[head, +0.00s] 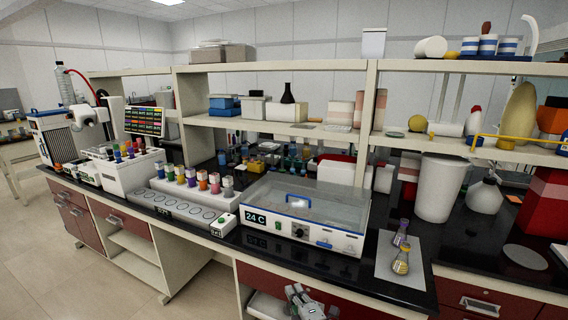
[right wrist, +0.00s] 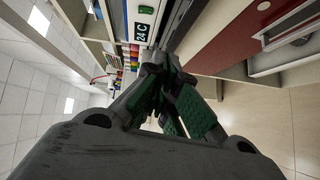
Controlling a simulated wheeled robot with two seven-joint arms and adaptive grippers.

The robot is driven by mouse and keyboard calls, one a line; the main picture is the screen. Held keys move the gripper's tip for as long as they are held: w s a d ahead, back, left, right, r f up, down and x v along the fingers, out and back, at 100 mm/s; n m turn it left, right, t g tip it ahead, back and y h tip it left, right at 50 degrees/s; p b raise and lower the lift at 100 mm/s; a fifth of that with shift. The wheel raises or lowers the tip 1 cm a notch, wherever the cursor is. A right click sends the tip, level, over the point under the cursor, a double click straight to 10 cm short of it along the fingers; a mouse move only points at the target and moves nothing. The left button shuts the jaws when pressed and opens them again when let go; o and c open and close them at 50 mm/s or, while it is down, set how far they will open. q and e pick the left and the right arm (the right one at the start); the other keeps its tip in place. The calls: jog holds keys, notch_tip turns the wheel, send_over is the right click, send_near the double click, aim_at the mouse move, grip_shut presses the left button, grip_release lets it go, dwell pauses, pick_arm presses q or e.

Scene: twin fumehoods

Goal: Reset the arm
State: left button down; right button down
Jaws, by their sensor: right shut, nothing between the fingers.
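My right gripper (head: 306,302) shows at the bottom of the head view, low in front of the bench. In the right wrist view the right gripper (right wrist: 168,80) has its fingers drawn together with nothing between them. It is apart from the bench front and the items on top. My left gripper is not in view.
A box with a clear lid and a "24 C" display (head: 300,213) stands on the black bench top near the front edge. Two small flasks (head: 401,258) stand on a white sheet (head: 385,270) to its right. Red drawers (head: 490,300) are below. Open floor (head: 70,270) is at left.

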jog(key=s+d+f+m+g+h, duration=0.15)
jog(key=s+d+f+m, duration=0.3)
jog(key=f, duration=0.85)
jog(key=s+d+f+m+g+h, duration=0.1)
jog(key=s+d+f+m+g, duration=0.4)
jog(key=f, duration=0.8)
jog(key=s+d+f+m+g+h, duration=0.1)
jog(key=s+d+f+m, duration=0.15)
jog(key=f+m, duration=0.65)
jog(key=s+d+f+g+h, duration=0.15)
jog(key=s+d+f, duration=0.25)
jog(key=s+f, duration=0.6)
jog(key=s+d+f+g, duration=0.3)
jog(key=s+d+f, duration=0.1)
jog(key=s+f, duration=0.6)
jog(key=s+d+f+g, duration=0.1)
jog(key=s, duration=0.9)
jog(key=s+d+f+g+h, duration=0.1)
jog(key=s+d+f, duration=0.1)
jog(key=s, duration=0.9)
jog(key=shift+s+f+g, duration=0.25)
jog(key=shift+s+g, duration=0.05)
jog(key=shift+g, duration=0.1)
